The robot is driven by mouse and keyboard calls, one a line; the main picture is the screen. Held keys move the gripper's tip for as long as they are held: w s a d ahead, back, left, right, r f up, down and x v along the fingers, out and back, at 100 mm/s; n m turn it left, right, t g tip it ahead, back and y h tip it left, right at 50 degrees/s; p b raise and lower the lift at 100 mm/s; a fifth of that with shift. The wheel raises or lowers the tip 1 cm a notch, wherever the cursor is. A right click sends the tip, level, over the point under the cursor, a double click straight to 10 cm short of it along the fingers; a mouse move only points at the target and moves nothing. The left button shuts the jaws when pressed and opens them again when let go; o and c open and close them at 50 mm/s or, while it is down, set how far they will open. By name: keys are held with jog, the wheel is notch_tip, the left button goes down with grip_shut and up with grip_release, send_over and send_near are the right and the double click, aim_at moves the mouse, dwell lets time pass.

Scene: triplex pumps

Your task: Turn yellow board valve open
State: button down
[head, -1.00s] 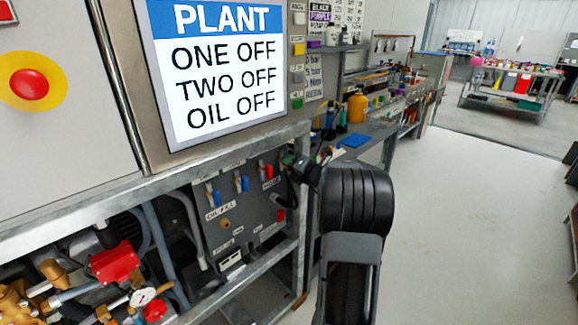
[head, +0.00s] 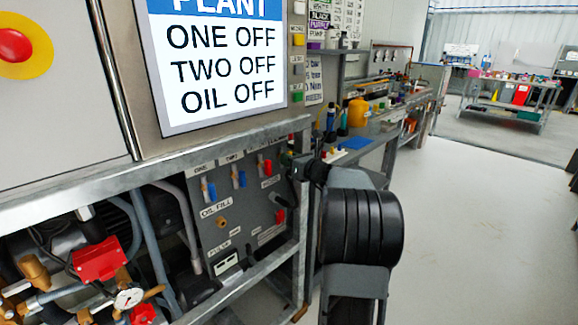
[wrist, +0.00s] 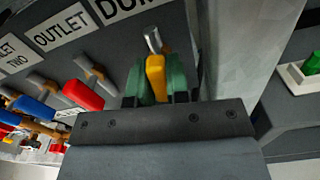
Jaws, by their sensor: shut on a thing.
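The yellow valve handle (wrist: 156,78) shows in the wrist view below a label that reads "DUM…", with its bare metal end (wrist: 152,40) above it. My gripper (wrist: 158,88) has green fingers, one on each side of the yellow handle, and is shut on it. In the head view my gripper (head: 298,168) is at the right edge of the grey valve board (head: 205,240). There the yellow handle is hidden or too small to make out. I cannot tell the valve's exact angle.
A red handle (wrist: 83,95) and a blue handle (wrist: 35,107) are left of my gripper on the board. A metal frame post (wrist: 235,60) stands close on the right, with a green item (wrist: 311,64) beyond it. The floor (head: 480,220) at right is clear.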

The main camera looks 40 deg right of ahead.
jog(key=shift+f+n+b, duration=0.1)
jog(key=shift+n+b, duration=0.35)
jog(key=shift+n, duration=0.25)
jog(key=c, duration=1.1)
grip_release()
jog(key=s+d+p, duration=0.1)
jog(key=s+d, duration=0.1)
jog(key=s, duration=1.1)
jog(key=shift+s+d+p, duration=0.25)
jog(key=shift+s+p, duration=0.05)
